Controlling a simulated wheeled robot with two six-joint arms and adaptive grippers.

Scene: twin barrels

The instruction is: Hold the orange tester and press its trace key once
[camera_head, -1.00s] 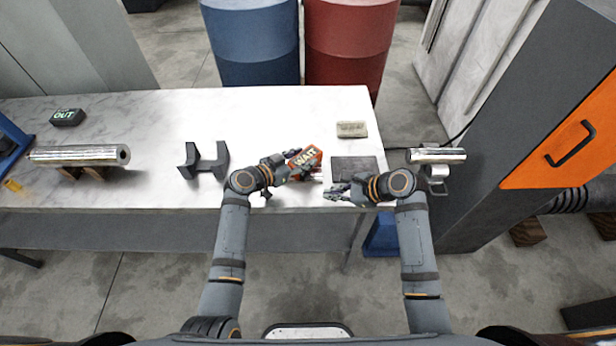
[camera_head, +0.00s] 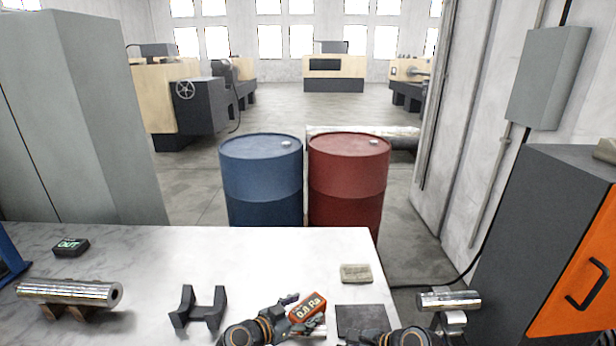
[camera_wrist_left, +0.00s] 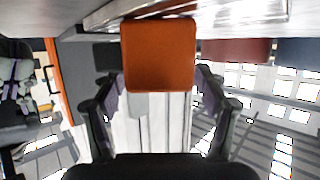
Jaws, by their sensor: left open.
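The orange tester (camera_head: 307,307) shows a display that reads "0.0 Ra", near the front edge of the table in the head view. My left gripper (camera_head: 302,315) is open, with its fingers on either side of the tester. In the left wrist view the tester (camera_wrist_left: 160,55) is a plain orange block between the two fingertips. Whether the fingers touch it is unclear. My right gripper (camera_head: 362,338) is cut off at the bottom of the head view, right of the tester, and its jaw state is unclear. I cannot make out the trace key.
On the white table (camera_head: 270,260) are a dark pad (camera_head: 362,318), a small beige block (camera_head: 356,273), a dark V-shaped stand (camera_head: 199,308), a metal cylinder (camera_head: 70,292) and an "OUT" box (camera_head: 71,247). Blue (camera_head: 262,180) and red (camera_head: 347,180) barrels stand behind.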

